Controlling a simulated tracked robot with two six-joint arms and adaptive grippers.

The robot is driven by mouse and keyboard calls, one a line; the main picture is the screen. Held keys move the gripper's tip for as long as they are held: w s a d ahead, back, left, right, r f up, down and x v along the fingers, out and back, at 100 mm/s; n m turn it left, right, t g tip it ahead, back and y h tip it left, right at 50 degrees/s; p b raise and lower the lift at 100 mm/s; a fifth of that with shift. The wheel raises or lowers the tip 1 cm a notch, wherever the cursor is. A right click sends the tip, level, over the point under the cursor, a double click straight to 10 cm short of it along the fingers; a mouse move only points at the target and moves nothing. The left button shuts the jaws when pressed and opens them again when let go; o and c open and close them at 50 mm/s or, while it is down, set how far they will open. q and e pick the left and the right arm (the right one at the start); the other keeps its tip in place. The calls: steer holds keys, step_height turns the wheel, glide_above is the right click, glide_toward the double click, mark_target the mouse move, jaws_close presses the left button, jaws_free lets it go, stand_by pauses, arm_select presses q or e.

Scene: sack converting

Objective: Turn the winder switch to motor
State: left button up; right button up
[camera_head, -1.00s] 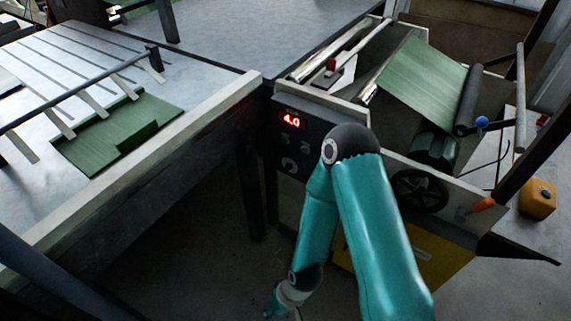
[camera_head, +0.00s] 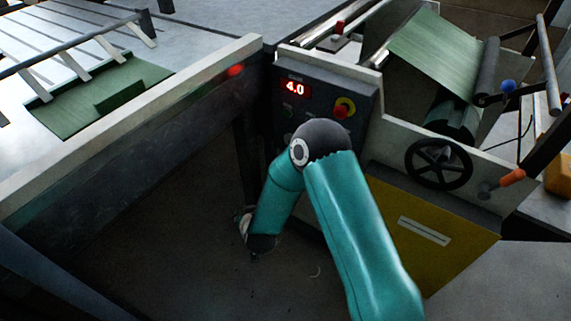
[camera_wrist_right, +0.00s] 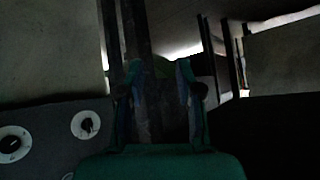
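The dark control panel (camera_head: 318,98) of the winding machine carries a red 4.0 display (camera_head: 295,87), small buttons and a red stop button on a yellow ring (camera_head: 343,108). My right arm covers the panel's lower part in the head view. The right wrist view shows a rotary knob on a pale round plate (camera_wrist_right: 86,124) and a larger dial (camera_wrist_right: 14,143) at left; I cannot read which is the winder switch. My right gripper (camera_wrist_right: 160,92) is open and empty, its fingers apart, to the right of both knobs. My left gripper is not in view.
A black handwheel (camera_head: 438,164), an orange-handled lever (camera_head: 512,178) and a yellow front panel (camera_head: 425,225) lie right of my arm. A table with a green sheet (camera_head: 90,95) stands at left. Open floor lies below the panel.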

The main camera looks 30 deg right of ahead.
steer(key=w+d+r+m+t+h+b, duration=0.2)
steer(key=w+d+r+m+h+b, duration=0.15)
steer(key=w+d+h+b, duration=0.4)
step_height(320, 180, up, 4)
steer(key=s+m+g+h+b, duration=0.3)
steer(key=m+g+h+b, duration=0.25)
steer(key=h+b, duration=0.2)
arm_select(q)
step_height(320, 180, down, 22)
steer(key=b, duration=0.3)
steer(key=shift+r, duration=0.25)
arm_select(e)
steer(key=w+x, duration=0.1)
steer(key=x, duration=1.5)
steer(key=shift+w+t, duration=0.2)
steer(key=shift+t, duration=0.25)
jaws_close()
